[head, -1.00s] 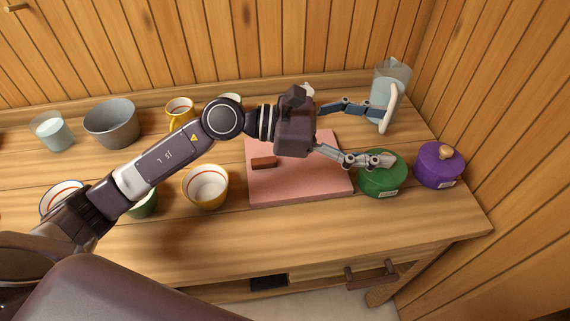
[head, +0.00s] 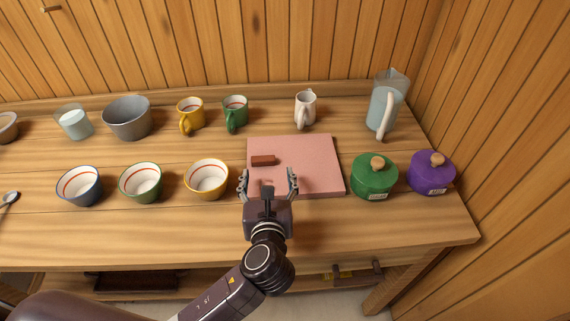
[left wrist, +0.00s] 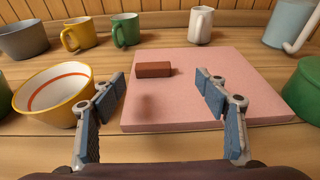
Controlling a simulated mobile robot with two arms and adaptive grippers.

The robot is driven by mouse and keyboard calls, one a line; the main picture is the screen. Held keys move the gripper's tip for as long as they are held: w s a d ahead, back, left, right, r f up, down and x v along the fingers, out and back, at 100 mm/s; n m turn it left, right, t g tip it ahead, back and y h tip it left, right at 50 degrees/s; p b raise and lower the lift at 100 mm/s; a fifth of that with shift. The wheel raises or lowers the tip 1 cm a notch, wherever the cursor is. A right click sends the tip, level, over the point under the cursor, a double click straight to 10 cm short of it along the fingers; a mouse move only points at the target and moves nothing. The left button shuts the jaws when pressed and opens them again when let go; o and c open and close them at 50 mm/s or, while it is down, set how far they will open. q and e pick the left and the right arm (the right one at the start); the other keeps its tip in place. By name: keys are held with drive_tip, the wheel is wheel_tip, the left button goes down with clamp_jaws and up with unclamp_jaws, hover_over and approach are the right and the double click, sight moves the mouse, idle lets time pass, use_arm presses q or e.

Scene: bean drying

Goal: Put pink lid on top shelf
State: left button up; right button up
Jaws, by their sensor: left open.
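The pink lid (head: 310,165) is a flat square slab with a small brown block-shaped handle (head: 263,160) on top. It lies flat on the wooden counter and also shows in the left wrist view (left wrist: 240,95), with its handle (left wrist: 153,70) ahead. My left gripper (head: 268,177) is open and empty at the lid's front left part, its fingers pointing toward the handle. In the left wrist view the fingers (left wrist: 160,90) stand apart, with the handle beyond the gap between them. I cannot tell whether they touch the lid. No top shelf is identifiable. My right gripper is not in view.
A yellow bowl (head: 207,180) is close to the left of my gripper. A green lidded jar (head: 374,180) and a purple one (head: 431,177) stand right of the lid. Mugs, including a white one (head: 305,108), and a pitcher (head: 384,110) stand behind. A wooden wall closes the right side.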

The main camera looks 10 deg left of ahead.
sight(263, 160)
use_arm(q)
drive_tip(key=shift+s+a+f, duration=0.1)
drive_tip(key=shift+a+f, duration=0.15)
drive_tip(key=shift+f, duration=0.15)
drive_tip(key=x, duration=0.2)
drive_tip(key=p+x, duration=0.1)
drive_tip(key=x, duration=0.3)
drive_tip(key=shift+a+r, duration=0.1)
drive_tip(key=shift+a, duration=0.35)
drive_tip(key=shift+x, duration=0.8)
drive_tip(key=shift+s+d, duration=0.1)
drive_tip(key=c, duration=1.4)
drive_tip(key=shift+r, duration=0.15)
